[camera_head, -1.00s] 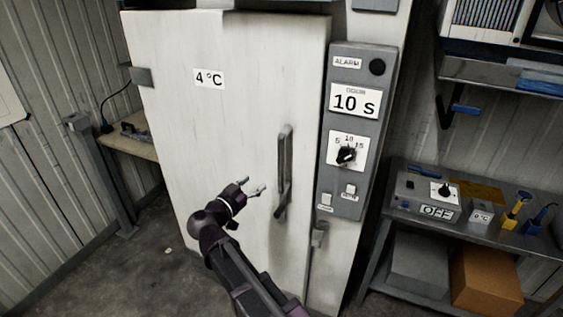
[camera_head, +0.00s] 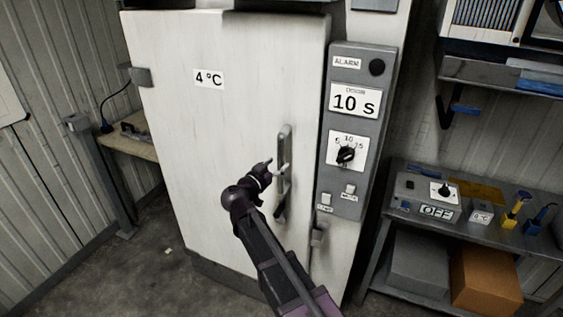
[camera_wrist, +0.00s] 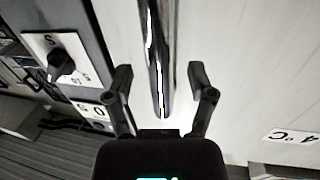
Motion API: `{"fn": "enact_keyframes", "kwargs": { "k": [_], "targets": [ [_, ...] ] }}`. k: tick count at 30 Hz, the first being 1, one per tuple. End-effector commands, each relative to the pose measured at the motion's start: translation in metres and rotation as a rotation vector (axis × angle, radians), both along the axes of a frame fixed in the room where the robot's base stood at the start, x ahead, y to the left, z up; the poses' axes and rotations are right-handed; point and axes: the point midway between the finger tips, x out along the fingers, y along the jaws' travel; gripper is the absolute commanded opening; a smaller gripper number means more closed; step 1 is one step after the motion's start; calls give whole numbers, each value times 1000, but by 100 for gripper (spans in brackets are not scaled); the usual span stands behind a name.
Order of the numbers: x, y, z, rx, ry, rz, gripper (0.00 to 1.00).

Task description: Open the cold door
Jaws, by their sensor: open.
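The cold door (camera_head: 215,130) is a large white door with a "4 °C" label, and it looks closed. Its grey vertical bar handle (camera_head: 285,145) is near the right edge. My gripper (camera_head: 279,170) is at the handle's middle in the head view, its fingers overlapping the bar. In the wrist view my gripper (camera_wrist: 160,92) is open, with the shiny handle (camera_wrist: 157,50) running between its two spread fingers. The fingers stand apart from the bar on both sides. The wrist view also shows the white door face (camera_wrist: 240,60).
A grey control panel (camera_head: 358,190) with an alarm, a "10 s" label and a dial stands right of the door. A metal bench (camera_head: 480,235) with small devices is at the right, boxes beneath. A wooden shelf (camera_head: 135,145) is at the left.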

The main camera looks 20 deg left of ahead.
Motion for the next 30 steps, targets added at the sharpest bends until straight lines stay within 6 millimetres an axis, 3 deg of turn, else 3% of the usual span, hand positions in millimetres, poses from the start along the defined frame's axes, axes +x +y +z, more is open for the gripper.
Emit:
{"fn": "enact_keyframes", "kwargs": {
  "k": [6,18,19,26,30],
  "targets": [
    [19,-5,0,0,0,0,71],
    [23,-6,0,0,0,1,71],
    [23,-6,0,0,0,1,68],
    [23,-6,0,0,0,0,0],
    [23,-7,0,0,0,0,0]
  ]
}}
